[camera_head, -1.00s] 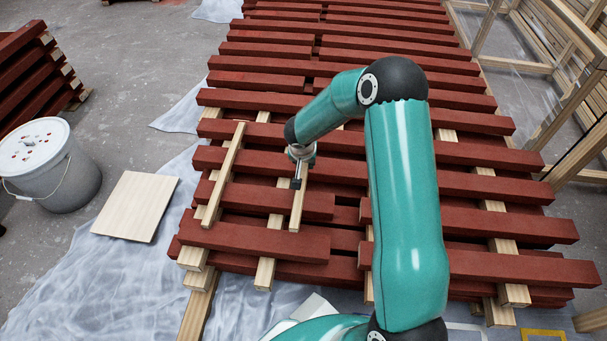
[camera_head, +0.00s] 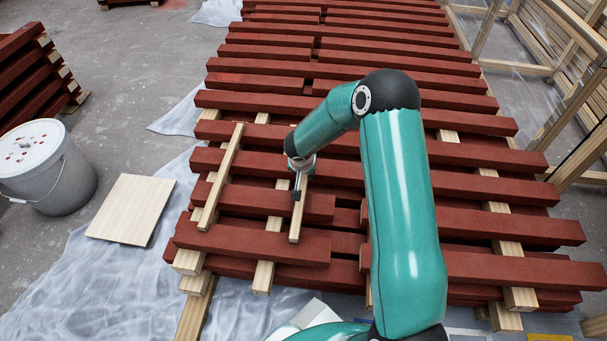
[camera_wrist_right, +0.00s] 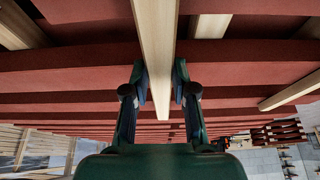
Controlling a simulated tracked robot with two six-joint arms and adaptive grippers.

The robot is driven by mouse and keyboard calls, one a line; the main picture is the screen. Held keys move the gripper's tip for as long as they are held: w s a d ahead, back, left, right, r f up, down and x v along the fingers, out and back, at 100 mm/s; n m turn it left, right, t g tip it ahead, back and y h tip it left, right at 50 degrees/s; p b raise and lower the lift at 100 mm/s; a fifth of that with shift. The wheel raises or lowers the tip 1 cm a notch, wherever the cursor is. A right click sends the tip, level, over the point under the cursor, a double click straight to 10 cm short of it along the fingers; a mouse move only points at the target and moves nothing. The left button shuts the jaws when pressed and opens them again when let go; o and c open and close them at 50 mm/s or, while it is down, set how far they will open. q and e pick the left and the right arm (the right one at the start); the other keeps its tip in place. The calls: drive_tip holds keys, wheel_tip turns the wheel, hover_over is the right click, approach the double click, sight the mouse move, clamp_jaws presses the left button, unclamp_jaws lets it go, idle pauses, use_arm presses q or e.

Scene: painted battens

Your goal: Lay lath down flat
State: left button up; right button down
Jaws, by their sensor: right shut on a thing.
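A pale wooden lath (camera_head: 297,220) is in my right gripper (camera_head: 299,184), over the red battens near the front of the stack. In the right wrist view the lath (camera_wrist_right: 156,45) runs between the two fingers of the right gripper (camera_wrist_right: 158,85), which is shut on it. Whether its underside touches the battens is hard to tell. A second lath (camera_head: 222,178) lies across the red battens to the left. The red battens (camera_head: 250,242) are stacked in rows on pale cross strips. My left gripper does not show.
A timber frame (camera_head: 570,130) stands at the right. Another batten pile (camera_head: 30,75) is at the far left.

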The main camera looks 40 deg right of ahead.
drive_tip(key=shift+f+b, duration=0.35)
drive_tip(key=shift+b, duration=0.15)
drive_tip(key=c, duration=0.9)
unclamp_jaws()
drive_tip(key=shift+c, duration=0.2)
drive_tip(key=shift+r, duration=0.1)
